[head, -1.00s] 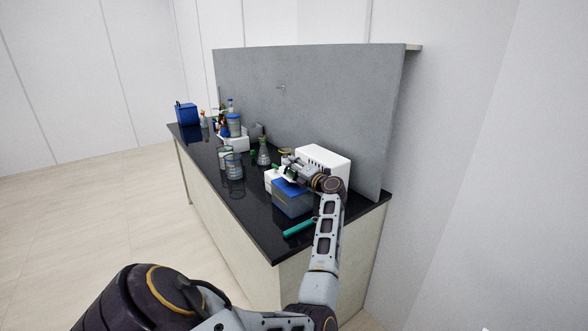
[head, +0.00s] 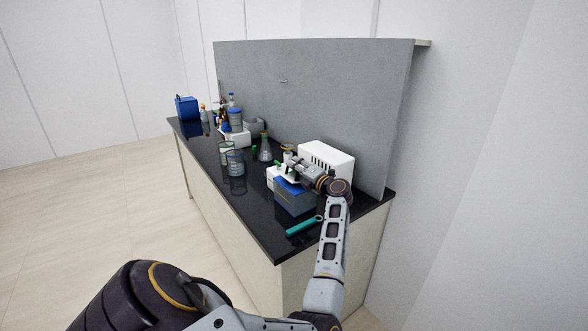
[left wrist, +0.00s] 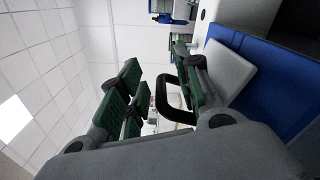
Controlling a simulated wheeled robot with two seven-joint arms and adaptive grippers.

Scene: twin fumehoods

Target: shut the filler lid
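My left gripper (head: 292,168) is over the bench, at the white unit (head: 274,178) beside a blue-topped grey box (head: 294,199). In the left wrist view its green-padded fingers (left wrist: 160,85) stand apart. A black loop-shaped part (left wrist: 174,98) shows between them; I cannot tell whether they touch it. A pale flat block (left wrist: 229,68) lies beside the fingers, next to a blue surface (left wrist: 285,85). I cannot make out for certain which part is the filler lid, nor its angle; the gripper covers much of that spot. My right gripper is not in view.
A white slotted box (head: 326,160) stands close behind the gripper, before the grey panel (head: 310,95). A teal cylinder (head: 304,226) lies near the bench's front edge. Glass beakers (head: 236,164) and a flask (head: 265,150) stand to the left. Black bench top is clear in front of them.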

